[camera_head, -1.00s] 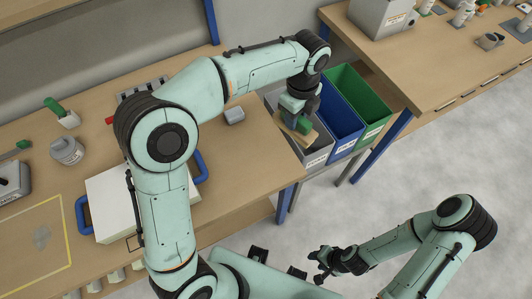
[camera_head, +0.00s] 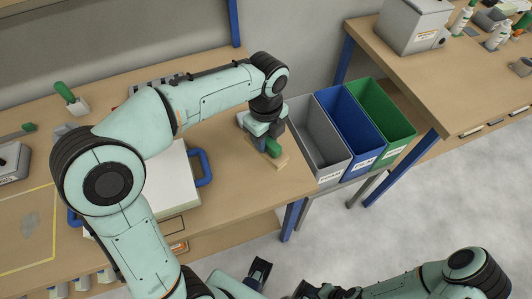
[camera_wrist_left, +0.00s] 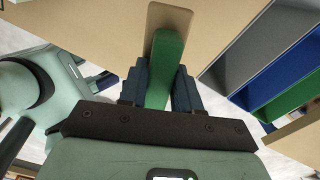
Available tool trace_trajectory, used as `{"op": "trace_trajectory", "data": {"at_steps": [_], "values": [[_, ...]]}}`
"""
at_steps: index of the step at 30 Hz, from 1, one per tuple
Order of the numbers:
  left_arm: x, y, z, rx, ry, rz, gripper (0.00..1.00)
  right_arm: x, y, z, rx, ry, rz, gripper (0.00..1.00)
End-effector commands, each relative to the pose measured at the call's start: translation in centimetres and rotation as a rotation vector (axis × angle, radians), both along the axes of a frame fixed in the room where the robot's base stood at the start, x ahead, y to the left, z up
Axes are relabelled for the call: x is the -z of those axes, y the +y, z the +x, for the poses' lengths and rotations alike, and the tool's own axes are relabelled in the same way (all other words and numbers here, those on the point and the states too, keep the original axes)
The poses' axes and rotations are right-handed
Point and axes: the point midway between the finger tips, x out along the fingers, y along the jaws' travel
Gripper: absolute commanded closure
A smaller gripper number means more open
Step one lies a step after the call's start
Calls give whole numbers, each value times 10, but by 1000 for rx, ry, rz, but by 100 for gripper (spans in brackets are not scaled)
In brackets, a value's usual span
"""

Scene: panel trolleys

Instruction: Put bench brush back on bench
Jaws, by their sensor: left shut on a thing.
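The bench brush has a green handle and a tan block. My left gripper (camera_head: 266,143) is shut on the green handle, which shows between the two dark fingers in the left wrist view (camera_wrist_left: 165,65). The tan block of the brush (camera_head: 278,162) is over the right end of the bench (camera_head: 240,185), close to its edge. I cannot tell whether it touches the bench top. My right gripper (camera_head: 318,291) is only partly in view at the bottom edge, and its jaws are unclear.
Right of the bench stand a grey bin (camera_head: 303,110), a blue bin (camera_head: 350,120) and a green bin (camera_head: 385,110). A white box with blue handles (camera_head: 165,185) stands left of the brush. Another bench (camera_head: 440,85) is at the right.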

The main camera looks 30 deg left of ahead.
Motion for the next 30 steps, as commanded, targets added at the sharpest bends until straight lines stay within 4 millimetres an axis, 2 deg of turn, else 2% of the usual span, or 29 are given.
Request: {"op": "trace_trajectory", "data": {"at_steps": [1, 7, 12, 15, 28, 29, 30], "values": [[9, 0, -1, 0, 2, 1, 96, 3, 0, -1, 0, 1, 0, 57], [25, 0, 0, 0, -1, 1, 96, 5, 0, -2, 0, 2, 0, 57], [52, 0, 0, 1, 1, 1, 96, 10, 0, -3, 0, 3, 0, 57], [61, 0, 0, 0, -1, 1, 96, 11, 0, -4, 0, 4, 0, 57], [67, 0, 0, 0, -1, 0, 96, 13, 0, -4, 0, 5, -1, 57], [66, 0, 0, -1, -1, 0, 58, 13, 0, -4, 0, 5, -1, 57], [66, 0, 0, -1, -1, 0, 45, 13, 0, -4, 0, 5, -1, 57]]}}
